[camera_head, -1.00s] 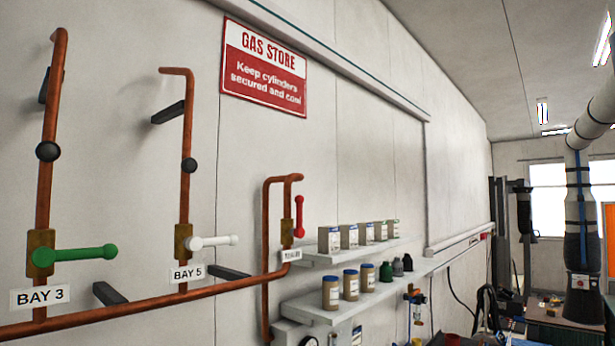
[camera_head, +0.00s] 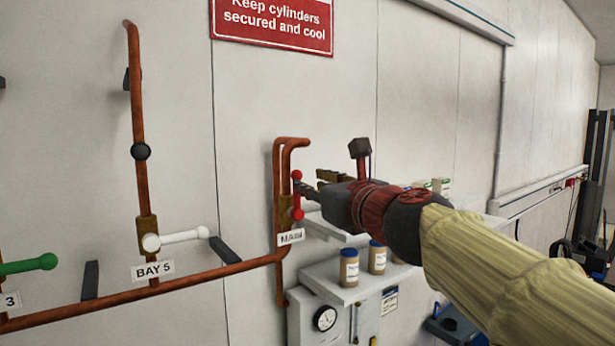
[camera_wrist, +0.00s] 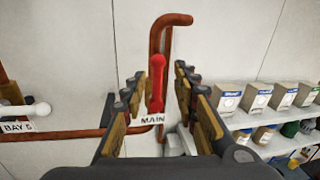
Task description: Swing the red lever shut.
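The red lever (camera_head: 297,194) is on the copper pipe above the MAIN label (camera_head: 291,237). It stands upright along the pipe. In the wrist view the red lever (camera_wrist: 157,84) shows between the two fingers, with its knob at the top. My gripper (camera_head: 308,186) is at the lever from the right. In the wrist view my gripper (camera_wrist: 158,95) is open, with one finger to each side of the lever and a gap on both sides. The brass valve body is partly hidden behind the lever.
Dark brackets (camera_head: 225,250) jut from the wall. Shelves with jars (camera_head: 349,267) and boxes (camera_wrist: 257,97) are on the right, below my arm. A gauge (camera_head: 325,318) sits lower down.

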